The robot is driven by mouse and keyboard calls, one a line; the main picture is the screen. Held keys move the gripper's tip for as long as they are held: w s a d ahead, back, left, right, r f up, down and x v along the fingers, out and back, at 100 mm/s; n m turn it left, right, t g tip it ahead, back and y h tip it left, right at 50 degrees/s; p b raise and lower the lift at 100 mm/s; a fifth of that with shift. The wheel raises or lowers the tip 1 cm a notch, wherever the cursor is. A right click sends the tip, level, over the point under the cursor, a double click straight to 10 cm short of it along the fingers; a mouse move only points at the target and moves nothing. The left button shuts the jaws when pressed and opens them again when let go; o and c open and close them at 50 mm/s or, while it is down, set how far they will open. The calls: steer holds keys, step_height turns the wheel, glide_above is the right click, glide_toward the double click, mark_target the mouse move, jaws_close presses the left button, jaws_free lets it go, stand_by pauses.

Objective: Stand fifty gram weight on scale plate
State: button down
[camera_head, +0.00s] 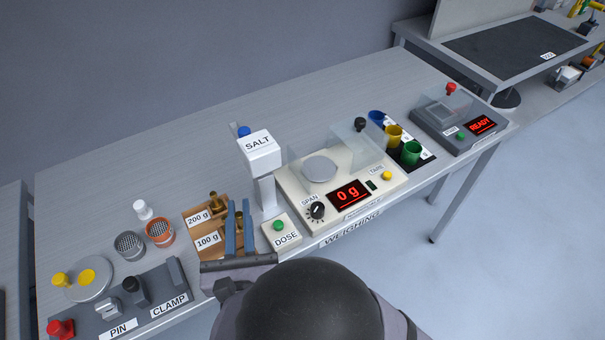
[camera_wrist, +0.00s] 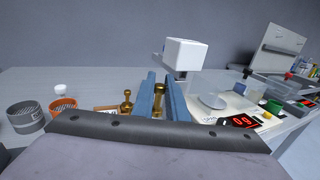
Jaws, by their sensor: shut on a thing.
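My gripper (camera_head: 239,207) is at the weight rack, its two blue fingers shut on a small brass weight. In the wrist view the held brass weight (camera_wrist: 159,98) shows between the fingers, upright. Its mark cannot be read, and I cannot tell whether it is clear of the rack. The plate is empty and the display (camera_head: 348,194) reads 0 g.
Another brass weight (camera_head: 214,202) stands in the wooden rack (camera_head: 191,217), by the 200 g label. The white salt dispenser (camera_head: 262,160) stands between rack and scale. A clear cover with a black knob (camera_head: 360,124) is at the scale's right. Coloured cups (camera_head: 411,153) stand beyond.

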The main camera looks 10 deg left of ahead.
steer(key=w+d+f+m+g+h, duration=0.15)
steer(key=w+d+m+h, duration=0.25)
steer(key=d+m+h, duration=0.55)
steer(key=w+d+m+g+h, duration=0.35)
steer(key=d+h, duration=0.75)
steer(key=d, duration=0.7)
steer(key=s+d+f+m+g+h+p, duration=0.1)
steer(key=s+d+f+m+g+h, duration=0.1)
steer(key=s+d+m+g+h, duration=0.4)
steer(key=s+d+f+m+g+y, duration=0.3)
steer(key=s+m+g+y, duration=0.5)
steer(key=g, duration=0.9)
steer(key=w+a+r+m+g+y, duration=0.1)
steer(key=w+a+m+g+y, duration=0.15)
steer(key=a+m+y, duration=0.75)
steer(key=w+a+r+m+g+y, duration=0.1)
steer(key=w+a+r+m+y, duration=0.15)
steer(key=a+m+y, duration=0.8)
step_height(320, 180, up, 7)
steer(key=m+t+y+b, duration=0.45)
steer(key=m+t, duration=1.45)
steer(key=t, duration=0.8)
glide_above(326, 165)
steer(key=shift+g, duration=0.25)
steer(key=shift+f+p, duration=0.75)
steer(key=shift+f, duration=4.25)
